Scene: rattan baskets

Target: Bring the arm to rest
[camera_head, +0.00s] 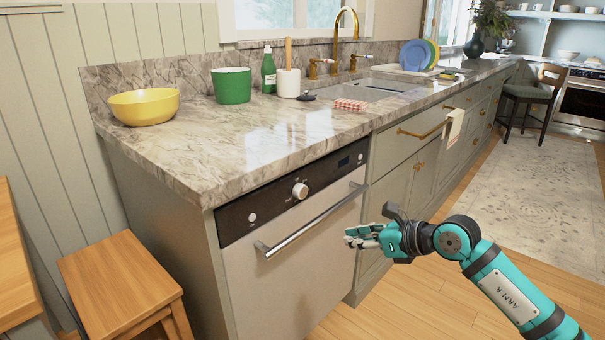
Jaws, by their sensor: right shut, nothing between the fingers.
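My right gripper (352,237) is at the end of my teal and black right arm, which comes in from the lower right. It is shut and empty. It hangs in front of the dishwasher (292,262), close to the right end of its handle (310,222) in the picture; I cannot tell whether they touch. My left gripper is not in view.
A marble counter (255,140) runs along the wall with a yellow bowl (144,107), green pot (232,86), green bottle (268,70) and sink (365,89). A wooden stool (120,280) stands lower left. Open floor with a rug (525,200) lies to the right.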

